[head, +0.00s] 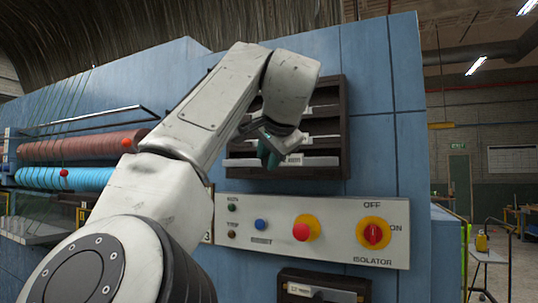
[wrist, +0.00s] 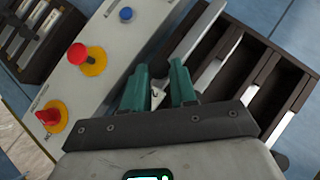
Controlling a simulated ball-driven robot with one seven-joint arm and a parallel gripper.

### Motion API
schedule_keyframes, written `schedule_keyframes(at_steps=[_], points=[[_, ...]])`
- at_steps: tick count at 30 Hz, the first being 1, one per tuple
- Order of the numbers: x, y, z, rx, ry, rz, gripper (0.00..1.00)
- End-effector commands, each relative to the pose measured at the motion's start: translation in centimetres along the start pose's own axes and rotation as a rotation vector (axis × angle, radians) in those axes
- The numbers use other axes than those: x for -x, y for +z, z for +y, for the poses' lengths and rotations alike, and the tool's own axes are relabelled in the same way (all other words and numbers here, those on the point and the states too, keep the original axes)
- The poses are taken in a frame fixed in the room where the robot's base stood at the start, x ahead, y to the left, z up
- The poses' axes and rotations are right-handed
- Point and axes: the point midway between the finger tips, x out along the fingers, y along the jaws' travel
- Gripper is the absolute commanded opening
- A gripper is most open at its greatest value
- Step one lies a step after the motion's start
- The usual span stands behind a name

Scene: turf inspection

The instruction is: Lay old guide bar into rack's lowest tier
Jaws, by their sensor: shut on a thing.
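The rack (head: 340,128) is a dark, tiered frame on the blue machine front, and it fills the right of the wrist view (wrist: 290,80). My gripper (head: 268,152) is in front of its lower part, partly hidden by my wrist. A pale, flat guide bar (head: 308,161) with dark lettering lies roughly level across the rack's lower front, at the green fingers. In the wrist view my gripper (wrist: 158,92) has its fingers shut on the bar, a pale piece of it showing between them. Whether the bar is inside the lowest tier or just before it, I cannot tell.
Below the rack is a control panel (head: 270,248) with a red stop button (head: 302,230) and an isolator switch (head: 373,234). A second dark rack (head: 335,280) sits under it. Red and blue rollers (head: 70,178) are at left. The floor at right holds a trolley (head: 488,255).

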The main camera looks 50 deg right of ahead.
Motion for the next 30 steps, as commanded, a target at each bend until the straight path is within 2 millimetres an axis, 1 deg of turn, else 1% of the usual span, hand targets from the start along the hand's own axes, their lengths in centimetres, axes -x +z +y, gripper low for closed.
schedule_keyframes(at_steps=[14,30], points=[[0.0,-0.2,-0.1,0.000,-0.001,0.002,0.00],[-1.0,-1.2,-0.1,0.001,-0.001,0.002,0.00]])
